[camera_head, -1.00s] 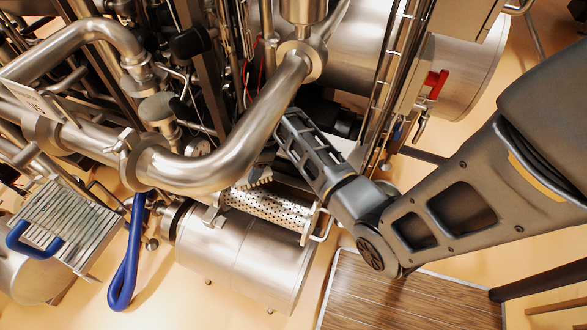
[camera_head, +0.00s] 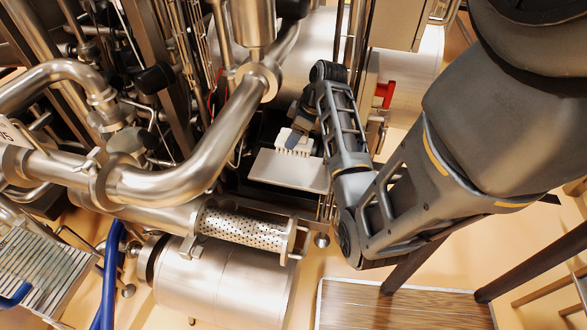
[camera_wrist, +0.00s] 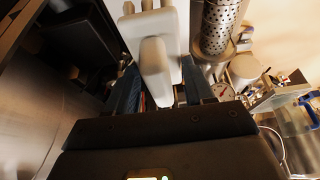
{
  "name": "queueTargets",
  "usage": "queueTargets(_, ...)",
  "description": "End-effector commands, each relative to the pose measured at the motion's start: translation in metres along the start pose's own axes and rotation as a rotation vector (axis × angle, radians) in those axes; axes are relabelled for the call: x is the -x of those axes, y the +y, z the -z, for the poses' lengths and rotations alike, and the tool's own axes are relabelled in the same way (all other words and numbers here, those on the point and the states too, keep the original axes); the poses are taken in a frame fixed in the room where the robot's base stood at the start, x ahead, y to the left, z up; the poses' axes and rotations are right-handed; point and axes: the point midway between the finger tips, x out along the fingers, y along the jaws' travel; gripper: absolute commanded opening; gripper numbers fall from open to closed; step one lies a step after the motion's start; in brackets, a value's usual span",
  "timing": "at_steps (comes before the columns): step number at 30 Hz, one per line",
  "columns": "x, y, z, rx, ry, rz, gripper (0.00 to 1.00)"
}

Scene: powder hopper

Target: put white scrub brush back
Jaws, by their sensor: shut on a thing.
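The white scrub brush (camera_head: 284,134) is in my gripper (camera_head: 296,140), just above and behind a flat white plate (camera_head: 288,170) in the head view. Its toothed or bristled edge faces the plate. I cannot tell whether the brush touches the plate. In the wrist view the white brush (camera_wrist: 155,65) points away from me, between the blue-grey fingers of my gripper (camera_wrist: 160,90). The fingers are shut on its handle, and their tips are partly hidden. Part of a pale flat surface shows beyond the brush.
A large bent steel pipe (camera_head: 190,185) runs left of the plate. A perforated steel cylinder (camera_head: 240,228) lies in front of it, above a steel drum (camera_head: 220,280). A red handle (camera_head: 384,94) is at the right.

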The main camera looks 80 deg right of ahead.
Motion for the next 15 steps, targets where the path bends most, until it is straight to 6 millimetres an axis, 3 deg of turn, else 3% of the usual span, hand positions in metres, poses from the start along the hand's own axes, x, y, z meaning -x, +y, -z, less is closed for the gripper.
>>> queueTargets(6, -0.035, -0.001, -0.016, -0.003, -0.002, 0.003, 0.28)
queueTargets(15, -0.065, -0.001, -0.028, -0.001, -0.002, 0.002, 0.28)
